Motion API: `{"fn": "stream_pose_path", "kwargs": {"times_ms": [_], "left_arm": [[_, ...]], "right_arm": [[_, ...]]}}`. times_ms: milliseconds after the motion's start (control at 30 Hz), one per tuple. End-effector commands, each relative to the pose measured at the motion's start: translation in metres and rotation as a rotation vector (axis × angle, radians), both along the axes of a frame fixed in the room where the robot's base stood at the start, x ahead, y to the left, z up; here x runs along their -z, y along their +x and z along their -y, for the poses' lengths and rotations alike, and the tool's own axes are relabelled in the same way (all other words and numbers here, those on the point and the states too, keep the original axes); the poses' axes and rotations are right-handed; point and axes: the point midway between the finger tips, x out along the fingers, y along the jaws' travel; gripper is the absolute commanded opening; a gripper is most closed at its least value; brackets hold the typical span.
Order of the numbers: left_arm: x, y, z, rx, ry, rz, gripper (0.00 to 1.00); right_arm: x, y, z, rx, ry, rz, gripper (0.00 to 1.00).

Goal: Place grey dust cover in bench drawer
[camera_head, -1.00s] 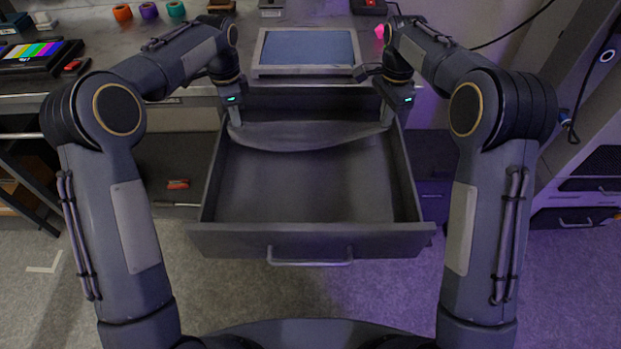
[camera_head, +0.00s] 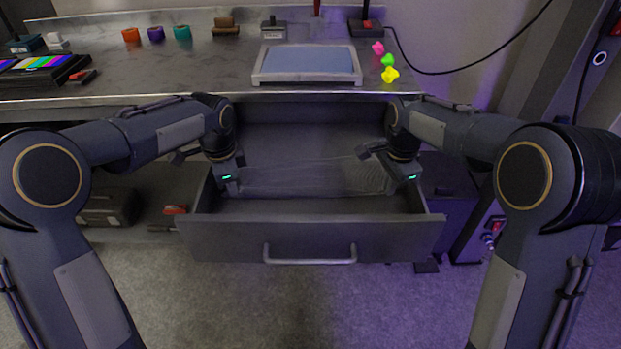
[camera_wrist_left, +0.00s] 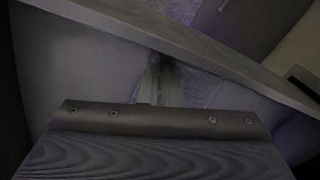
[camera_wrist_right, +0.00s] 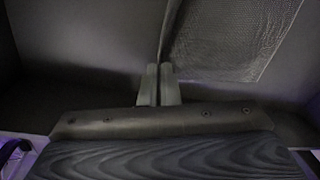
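The grey dust cover (camera_head: 315,180) lies stretched across inside the open bench drawer (camera_head: 310,238), between my two grippers. Its mesh-like cloth also shows in the right wrist view (camera_wrist_right: 225,38). My left gripper (camera_head: 227,192) is low in the drawer at its left side; its fingers (camera_wrist_left: 160,82) look closed at the cover's left end, though the grip is dim. My right gripper (camera_head: 408,192) is low at the drawer's right side, its fingers (camera_wrist_right: 158,84) closed at the cover's edge. The fingertips are hidden in the head view.
The bench top (camera_head: 220,70) overhangs the back of the drawer. It carries a blue-topped tray (camera_head: 307,62), coloured spools (camera_head: 156,34) and small bright pieces (camera_head: 389,75). The drawer's side walls stand close to both grippers. The floor in front is clear.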

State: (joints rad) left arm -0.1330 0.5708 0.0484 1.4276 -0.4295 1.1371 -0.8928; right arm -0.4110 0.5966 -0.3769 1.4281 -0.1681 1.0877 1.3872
Motion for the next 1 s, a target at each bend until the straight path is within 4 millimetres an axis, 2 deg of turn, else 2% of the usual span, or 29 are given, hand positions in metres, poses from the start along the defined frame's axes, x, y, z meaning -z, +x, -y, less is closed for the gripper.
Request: {"fn": "stream_pose_path", "kwargs": {"times_ms": [100,133,200,367,400,667,867,1000], "left_arm": [[0.000,0.000,0.000,0.000,0.001,-0.001,0.00],[0.000,0.000,0.000,0.000,0.000,-0.002,0.08],[0.000,0.000,0.000,0.000,0.000,-0.002,0.17],[0.000,0.000,0.000,0.000,0.000,-0.002,0.38],[0.000,0.000,0.000,0.000,0.000,-0.002,0.40],[-0.004,-0.001,0.000,0.000,0.000,-0.001,0.40],[-0.031,-0.011,0.000,-0.001,-0.002,0.004,0.40],[-0.048,-0.026,0.000,0.001,-0.001,0.001,0.40]], "right_arm": [[0.000,0.000,0.000,0.000,0.000,0.000,0.00],[0.000,0.000,0.000,0.000,0.000,0.000,0.06],[0.000,0.000,0.000,0.000,0.000,0.000,0.15],[0.000,0.000,0.000,0.000,0.000,0.000,0.36],[0.000,0.000,0.000,0.000,0.000,0.000,0.40],[-0.004,-0.001,0.000,0.000,0.000,0.001,0.40],[-0.031,-0.011,0.000,-0.001,0.001,0.004,0.40],[-0.049,-0.025,0.000,-0.001,0.001,0.004,0.40]]}}
